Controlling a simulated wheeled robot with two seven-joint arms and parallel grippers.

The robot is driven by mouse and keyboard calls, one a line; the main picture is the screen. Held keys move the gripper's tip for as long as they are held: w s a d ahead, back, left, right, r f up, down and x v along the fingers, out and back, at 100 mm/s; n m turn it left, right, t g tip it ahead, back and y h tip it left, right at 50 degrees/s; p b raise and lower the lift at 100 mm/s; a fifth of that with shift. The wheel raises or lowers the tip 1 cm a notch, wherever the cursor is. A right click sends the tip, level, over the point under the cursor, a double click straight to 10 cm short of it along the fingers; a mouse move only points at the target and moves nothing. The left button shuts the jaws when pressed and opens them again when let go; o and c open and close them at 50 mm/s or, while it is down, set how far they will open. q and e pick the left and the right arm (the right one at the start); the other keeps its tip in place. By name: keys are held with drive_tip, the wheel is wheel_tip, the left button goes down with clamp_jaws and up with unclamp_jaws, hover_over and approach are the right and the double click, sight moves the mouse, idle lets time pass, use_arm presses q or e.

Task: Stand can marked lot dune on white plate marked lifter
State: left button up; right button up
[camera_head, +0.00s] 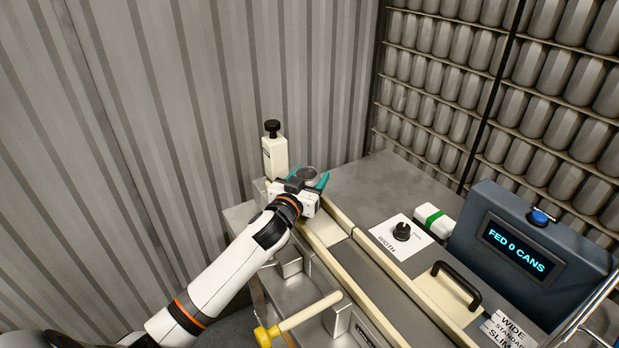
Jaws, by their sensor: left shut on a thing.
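My left gripper (309,178), with teal fingertips, is shut on a grey can (309,171) at the far end of the guide-rail lane. Only the can's round top shows between the fingers; its body and any lot marking are hidden behind my gripper. I cannot tell whether the can's base touches anything. A pale plate (322,233) lies between the rails just in front of my gripper, partly covered by it; no lifter marking can be read on it. My right gripper is not in view.
A white post with a black knob (273,145) stands just behind my gripper. To the right are a WIDTH knob (402,231), a green-and-white block (433,219), a black handle (457,284) and a display reading FED 0 CANS (515,247). A yellow-tipped lever (298,317) is in front.

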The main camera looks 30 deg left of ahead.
use_arm(q)
drive_tip(key=shift+f, duration=0.25)
drive_tip(key=o, duration=0.9)
drive_tip(key=shift+r, duration=0.1)
drive_tip(key=shift+o, duration=0.2)
drive_tip(key=shift+s+r, duration=0.1)
drive_tip(key=shift+r, duration=0.05)
drive_tip(key=s+b, duration=0.2)
drive_tip(key=s, duration=0.9)
drive_tip(key=shift+s+d, duration=0.3)
drive_tip(key=shift+s, duration=0.1)
drive_tip(key=shift+s, duration=0.1)
